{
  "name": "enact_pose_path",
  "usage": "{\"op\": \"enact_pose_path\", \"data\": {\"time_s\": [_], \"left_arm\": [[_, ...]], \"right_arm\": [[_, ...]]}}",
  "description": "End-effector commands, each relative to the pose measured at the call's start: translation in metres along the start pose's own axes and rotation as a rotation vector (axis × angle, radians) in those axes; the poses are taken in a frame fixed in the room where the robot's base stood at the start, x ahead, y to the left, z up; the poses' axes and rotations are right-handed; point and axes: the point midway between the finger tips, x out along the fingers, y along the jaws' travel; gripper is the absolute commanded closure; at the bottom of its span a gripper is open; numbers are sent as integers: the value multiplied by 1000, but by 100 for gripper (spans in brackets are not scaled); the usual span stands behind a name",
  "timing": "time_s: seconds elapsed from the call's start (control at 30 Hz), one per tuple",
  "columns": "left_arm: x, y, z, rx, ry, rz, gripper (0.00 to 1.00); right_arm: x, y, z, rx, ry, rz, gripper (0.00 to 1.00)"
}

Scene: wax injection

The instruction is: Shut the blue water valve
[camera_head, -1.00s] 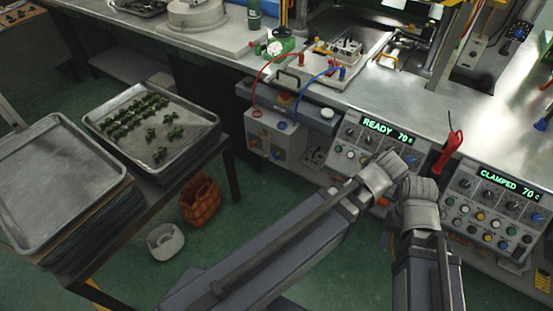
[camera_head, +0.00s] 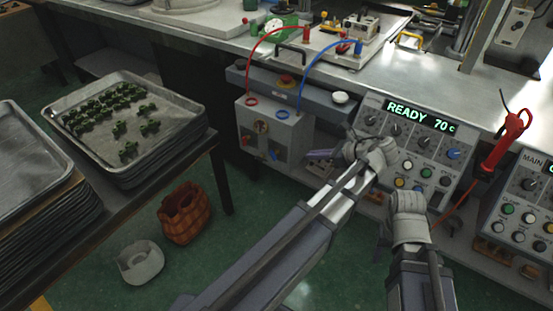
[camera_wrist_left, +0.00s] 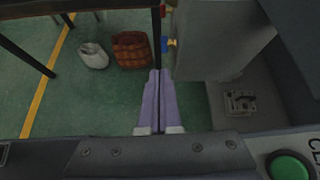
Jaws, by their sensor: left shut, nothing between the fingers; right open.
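A grey valve box (camera_head: 294,137) hangs under the bench front. A small blue handle (camera_head: 272,155) sticks out on its lower front, with a red handle (camera_head: 245,140) to its left. In the left wrist view a blue handle (camera_wrist_left: 169,42) and a red handle (camera_wrist_left: 163,12) show beside the grey box wall. My left gripper (camera_head: 312,155) is shut and empty, its purple fingers pointing left, just right of the box and apart from the blue handle. Its fingertips also show in the left wrist view (camera_wrist_left: 157,72). My right gripper (camera_head: 386,232) is open near the panel front; its fingers are mostly hidden.
A control panel (camera_head: 412,150) reading READY 70 stands behind my left wrist. A red hose (camera_head: 270,38) and a blue hose (camera_head: 312,62) run to the box. A tray of green parts (camera_head: 178,108) is at left. An orange basket (camera_head: 188,212) and white bin (camera_head: 141,264) sit on the floor.

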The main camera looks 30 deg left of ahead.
Motion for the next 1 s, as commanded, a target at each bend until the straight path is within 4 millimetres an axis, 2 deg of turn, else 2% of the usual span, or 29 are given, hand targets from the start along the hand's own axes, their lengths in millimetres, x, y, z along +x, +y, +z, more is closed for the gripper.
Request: {"op": "enact_pose_path", "data": {"time_s": [0.03,0.13,0.67,0.77,1.0], "left_arm": [[7,-3,-5,22,-17,1,100],[10,-5,-4,55,-40,2,100],[15,-6,-2,74,-53,4,100],[27,-6,-3,74,-52,4,100],[75,-5,-3,73,-52,5,100]], "right_arm": [[11,-1,0,0,0,0,50],[16,-2,-1,0,0,0,50],[20,-2,-1,0,0,1,50],[27,-2,-2,0,0,2,50],[53,-4,-3,-2,0,5,50]]}}
